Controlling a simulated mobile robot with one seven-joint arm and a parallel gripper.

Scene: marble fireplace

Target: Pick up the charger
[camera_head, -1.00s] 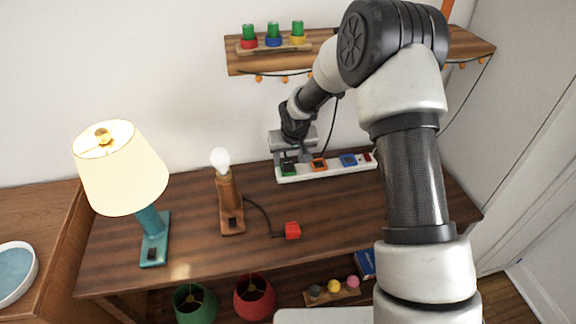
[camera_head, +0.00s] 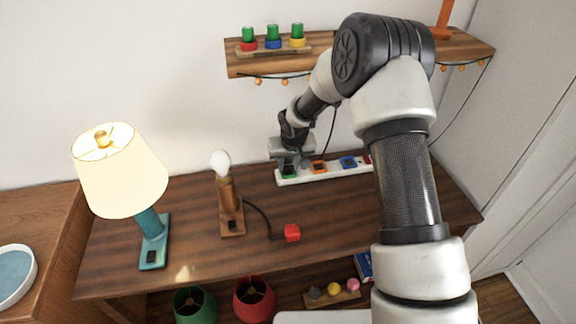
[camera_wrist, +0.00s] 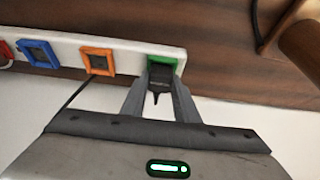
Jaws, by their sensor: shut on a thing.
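The charger (camera_wrist: 160,77) is a small dark block at the green-framed socket on the end of the white power strip (camera_wrist: 125,52). In the wrist view my gripper (camera_wrist: 158,92) has a finger on each side of it and is shut on it. The charger appears still seated at the socket; whether its prongs are inserted is hidden. In the head view my gripper (camera_head: 289,164) is over the left end of the power strip (camera_head: 330,171), and the charger is mostly covered there.
A bulb lamp (camera_head: 229,205) with a red plug (camera_head: 292,233) stands left of the strip. A teal lamp (camera_head: 153,241) with a cream shade is farther left. A wall shelf (camera_head: 270,64) with hanging string lights is above. The desk front (camera_head: 330,235) is mostly clear.

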